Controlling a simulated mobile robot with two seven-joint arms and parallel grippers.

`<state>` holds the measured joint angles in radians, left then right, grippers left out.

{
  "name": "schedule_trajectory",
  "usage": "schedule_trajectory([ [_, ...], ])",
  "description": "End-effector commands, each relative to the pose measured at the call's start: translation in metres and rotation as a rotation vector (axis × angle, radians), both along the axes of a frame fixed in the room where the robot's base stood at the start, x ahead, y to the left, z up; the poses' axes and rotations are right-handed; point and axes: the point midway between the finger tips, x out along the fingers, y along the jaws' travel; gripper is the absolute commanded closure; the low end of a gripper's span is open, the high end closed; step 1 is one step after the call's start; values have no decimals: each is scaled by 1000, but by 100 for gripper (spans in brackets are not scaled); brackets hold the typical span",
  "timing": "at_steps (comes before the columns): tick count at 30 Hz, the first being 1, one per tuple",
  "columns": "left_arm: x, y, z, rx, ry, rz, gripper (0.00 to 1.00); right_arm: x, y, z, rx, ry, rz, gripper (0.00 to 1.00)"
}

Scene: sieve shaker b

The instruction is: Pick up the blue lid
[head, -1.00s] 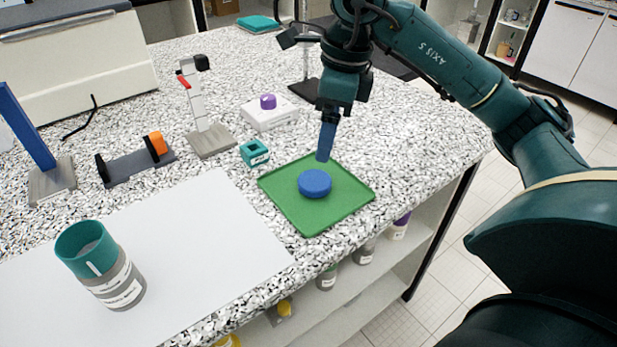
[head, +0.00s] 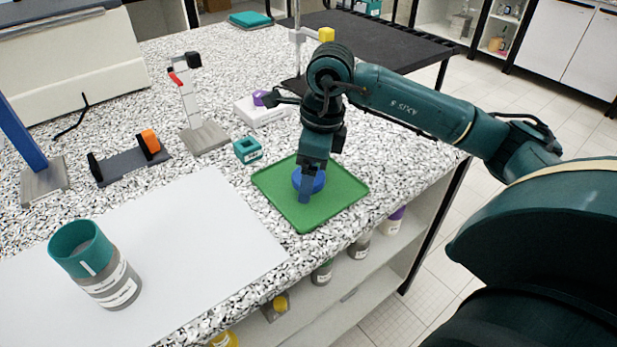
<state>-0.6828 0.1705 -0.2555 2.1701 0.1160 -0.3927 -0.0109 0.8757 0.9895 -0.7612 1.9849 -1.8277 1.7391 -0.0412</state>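The blue lid (head: 297,179) lies on the green tray (head: 346,194) near the counter's front right edge. My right gripper (head: 305,194) points down over the lid and hides part of it. I cannot tell whether the fingers are apart or touching the lid. My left gripper is not in view.
A teal-topped grey jar (head: 97,264) stands on the white sheet (head: 200,235) at the left. A small teal block (head: 248,150) and a white box (head: 262,111) with a purple piece sit behind the tray. A dark stand with an orange part (head: 131,160) is further left.

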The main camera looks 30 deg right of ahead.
Motion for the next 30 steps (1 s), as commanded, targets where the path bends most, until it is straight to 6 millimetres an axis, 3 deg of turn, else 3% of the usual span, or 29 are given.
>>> schedule_trajectory([
  [18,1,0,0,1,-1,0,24,0,0,1,0,0,0,66],
  [26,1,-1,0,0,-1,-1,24,0,0,3,0,-1,0,67],
  [30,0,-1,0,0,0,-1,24,1,0,19,2,-4,0,67],
])
